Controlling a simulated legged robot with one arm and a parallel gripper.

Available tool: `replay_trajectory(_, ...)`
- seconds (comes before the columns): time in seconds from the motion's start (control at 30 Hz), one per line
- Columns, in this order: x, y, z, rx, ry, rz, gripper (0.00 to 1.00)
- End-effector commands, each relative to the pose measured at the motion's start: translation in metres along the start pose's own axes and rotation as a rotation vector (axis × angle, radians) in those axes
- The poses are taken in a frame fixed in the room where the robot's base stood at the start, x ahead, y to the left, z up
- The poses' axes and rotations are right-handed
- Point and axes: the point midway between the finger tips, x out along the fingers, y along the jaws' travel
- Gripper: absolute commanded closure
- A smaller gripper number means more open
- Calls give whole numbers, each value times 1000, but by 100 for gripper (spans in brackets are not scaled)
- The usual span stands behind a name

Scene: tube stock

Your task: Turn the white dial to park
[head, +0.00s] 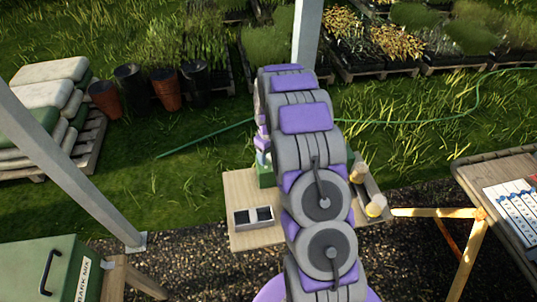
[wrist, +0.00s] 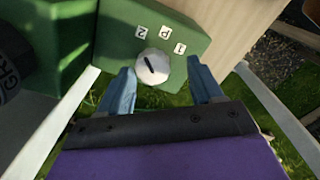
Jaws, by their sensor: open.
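The white dial (wrist: 153,66) sits on the face of a green box (wrist: 115,35). Its dark pointer line is tilted up and left, roughly toward the label 2 (wrist: 141,31). The label P (wrist: 164,33) is to the right of that, and the label 1 (wrist: 180,48) is farther right. My gripper (wrist: 160,72) is open, with one blue finger on each side of the dial and gaps showing between. In the head view, part of the green box (head: 265,176) shows beside my arm. The dial and gripper are mostly hidden there.
The box stands on a wooden table (head: 238,188) with a two-part tray (head: 253,217) at the front left. A metal post (head: 306,35) rises behind. Another bench (head: 500,170) is at far right.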

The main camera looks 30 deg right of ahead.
Motion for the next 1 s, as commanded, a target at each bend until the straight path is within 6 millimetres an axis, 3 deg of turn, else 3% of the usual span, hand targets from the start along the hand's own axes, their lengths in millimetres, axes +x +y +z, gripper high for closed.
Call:
replay_trajectory(0.27,2,1,1,1,0,-2,35)
replay_trajectory(0.83,1,-1,0,0,-1,-2,89)
replay_trajectory(1.0,1,0,0,1,-1,-1,91)
